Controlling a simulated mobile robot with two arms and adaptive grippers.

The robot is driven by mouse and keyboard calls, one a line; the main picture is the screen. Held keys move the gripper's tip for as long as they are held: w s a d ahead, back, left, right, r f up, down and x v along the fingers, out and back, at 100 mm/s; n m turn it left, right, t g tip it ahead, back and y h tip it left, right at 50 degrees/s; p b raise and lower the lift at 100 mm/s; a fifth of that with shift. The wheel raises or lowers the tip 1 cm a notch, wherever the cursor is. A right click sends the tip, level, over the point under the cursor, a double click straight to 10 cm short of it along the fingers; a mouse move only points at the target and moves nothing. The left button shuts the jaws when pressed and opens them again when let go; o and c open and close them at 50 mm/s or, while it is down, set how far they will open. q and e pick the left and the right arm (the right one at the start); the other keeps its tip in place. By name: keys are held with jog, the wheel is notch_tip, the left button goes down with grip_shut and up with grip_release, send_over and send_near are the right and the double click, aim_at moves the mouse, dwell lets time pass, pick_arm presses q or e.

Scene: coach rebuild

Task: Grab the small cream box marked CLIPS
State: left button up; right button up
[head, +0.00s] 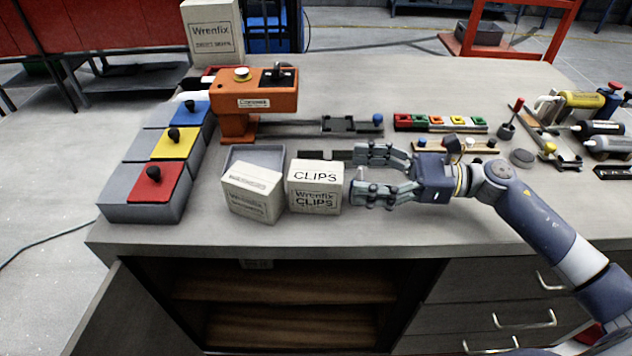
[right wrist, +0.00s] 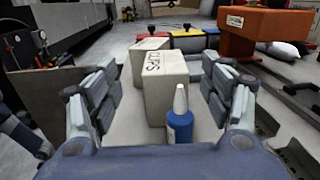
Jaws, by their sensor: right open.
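The small cream box marked CLIPS (head: 315,188) stands on the workbench near its front edge. My right gripper (head: 357,174) is open just to the right of it, its fingers pointing left at the box. In the right wrist view the box (right wrist: 166,88) stands ahead between the open fingers, its lettering sideways. A blue bottle with a white nozzle (right wrist: 180,122) stands between the fingers, in front of the box. I cannot make the bottle out in the head view. My left gripper is not in view.
Another cream box (head: 252,192) stands close left of the CLIPS box, with a grey tray (head: 262,154) behind. An orange machine (head: 254,103) and a grey case with red, yellow and blue lids (head: 147,207) are farther left. Small fittings and bottles crowd the right side.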

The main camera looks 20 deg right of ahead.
aim_at(329, 171)
jog(key=shift+w+a+r, duration=0.1)
jog(key=shift+w+a, duration=0.1)
jog(key=shift+a, duration=0.25)
jog(key=shift+w+a, duration=0.15)
jog(key=shift+w, duration=0.1)
jog(key=shift+w+a+f+p, duration=0.15)
jog(key=shift+a+f+p, duration=0.05)
jog(key=shift+p, duration=0.15)
jog(key=p+x, duration=0.2)
jog(key=x, duration=0.2)
jog(key=shift+a+f, duration=0.15)
jog(key=shift+f, duration=0.05)
jog(key=shift+w+a+f, duration=0.15)
jog(key=shift+c, duration=0.8)
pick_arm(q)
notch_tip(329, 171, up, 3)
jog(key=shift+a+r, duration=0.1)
pick_arm(e)
jog(key=c, duration=1.1)
